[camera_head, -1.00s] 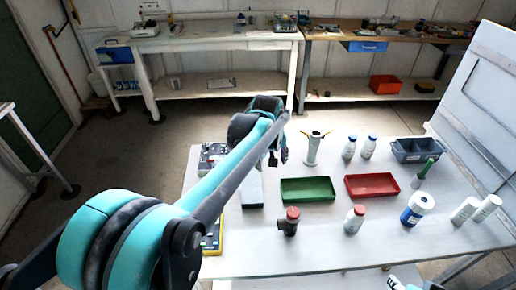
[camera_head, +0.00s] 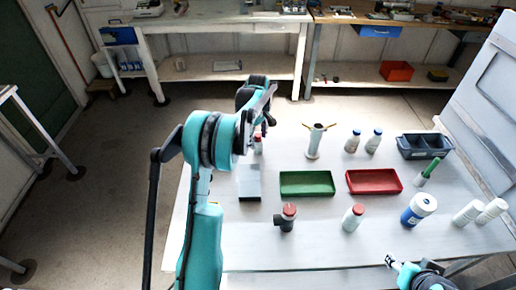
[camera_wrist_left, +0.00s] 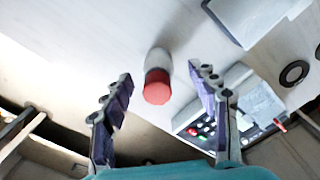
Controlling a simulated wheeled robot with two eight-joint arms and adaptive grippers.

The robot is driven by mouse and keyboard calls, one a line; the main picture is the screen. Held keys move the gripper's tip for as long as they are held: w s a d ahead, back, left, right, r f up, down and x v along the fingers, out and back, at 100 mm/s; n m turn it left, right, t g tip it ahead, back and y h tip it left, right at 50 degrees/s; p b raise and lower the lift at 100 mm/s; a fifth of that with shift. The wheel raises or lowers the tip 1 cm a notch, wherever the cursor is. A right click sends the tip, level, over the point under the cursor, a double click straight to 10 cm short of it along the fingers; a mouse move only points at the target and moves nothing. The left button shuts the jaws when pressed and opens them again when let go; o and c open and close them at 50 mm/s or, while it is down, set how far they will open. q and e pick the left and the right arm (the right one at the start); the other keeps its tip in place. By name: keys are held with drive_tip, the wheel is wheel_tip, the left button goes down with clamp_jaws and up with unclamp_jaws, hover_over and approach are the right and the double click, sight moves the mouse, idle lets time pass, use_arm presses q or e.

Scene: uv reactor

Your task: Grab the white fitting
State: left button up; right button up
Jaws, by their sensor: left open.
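A small white piece with a red cap, likely the white fitting (camera_wrist_left: 157,75), stands on the table between the spread fingers of my left gripper (camera_wrist_left: 162,97) in the left wrist view. The fingers do not touch it. In the head view, the same red-capped piece (camera_head: 258,144) shows just below my left gripper (camera_head: 267,122), partly hidden by the arm. My left gripper is open and empty. My right gripper (camera_head: 393,264) shows at the lower right edge of the table; its jaws are too small to read.
A green tray (camera_head: 307,194), red tray (camera_head: 374,192) and dark red-capped fitting (camera_head: 287,224) stand right of the left gripper. Farther right are bottles, white cylinders (camera_head: 467,213) and a grey bin (camera_head: 424,157). A device with buttons (camera_wrist_left: 190,126) lies close to the gripper.

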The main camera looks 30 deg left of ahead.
sight(258, 144)
use_arm(q)
drive_tip(key=f, duration=0.2)
drive_tip(key=f+b, duration=0.1)
drive_tip(key=f, duration=0.1)
drive_tip(key=shift+w+a+f, duration=0.1)
drive_tip(key=shift+w, duration=0.1)
drive_tip(key=shift+c, duration=1)
drive_tip(key=c, duration=1.1)
